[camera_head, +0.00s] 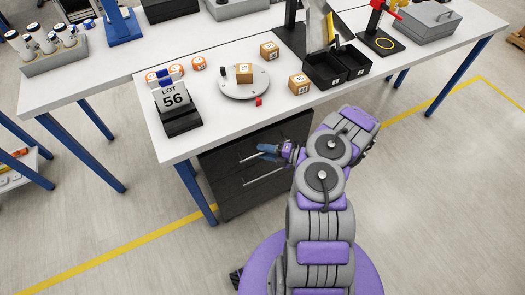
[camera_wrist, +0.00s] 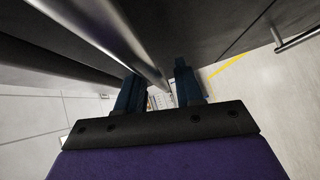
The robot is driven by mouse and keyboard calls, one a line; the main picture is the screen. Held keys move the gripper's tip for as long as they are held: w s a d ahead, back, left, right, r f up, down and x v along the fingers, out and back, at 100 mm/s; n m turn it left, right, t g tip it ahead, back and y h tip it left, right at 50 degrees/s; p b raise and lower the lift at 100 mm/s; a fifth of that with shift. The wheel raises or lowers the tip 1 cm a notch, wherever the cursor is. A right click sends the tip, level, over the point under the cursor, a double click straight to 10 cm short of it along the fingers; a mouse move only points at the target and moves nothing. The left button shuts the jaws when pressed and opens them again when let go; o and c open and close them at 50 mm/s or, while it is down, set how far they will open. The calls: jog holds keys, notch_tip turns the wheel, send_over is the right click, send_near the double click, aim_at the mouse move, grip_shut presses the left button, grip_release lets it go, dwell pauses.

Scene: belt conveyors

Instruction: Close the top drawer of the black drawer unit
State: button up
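The black drawer unit (camera_head: 228,182) stands under the front of the white table. Its front has two silver bar handles, an upper one (camera_head: 250,156) and a lower one (camera_head: 264,176). My gripper (camera_head: 265,150) is at the front of the unit, by the right end of the upper handle. In the wrist view my gripper (camera_wrist: 160,76) has its two dark fingers apart. A silver bar handle (camera_wrist: 130,38) runs down toward the gap between them; whether they touch it I cannot tell. The other handle (camera_wrist: 298,38) shows at upper right. How far the top drawer is out is unclear.
The tabletop (camera_head: 225,122) overhangs the unit and holds a LOT 56 sign (camera_head: 174,98), a round plate (camera_head: 244,88), small boxes and black bins (camera_head: 336,68). A blue table leg (camera_head: 196,192) stands left of the unit. The floor left and right is clear.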

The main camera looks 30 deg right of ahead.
jog(key=p+v, duration=0.3)
jog(key=v, duration=1.3)
jog(key=shift+d, duration=0.15)
jog(key=shift+s, duration=0.15)
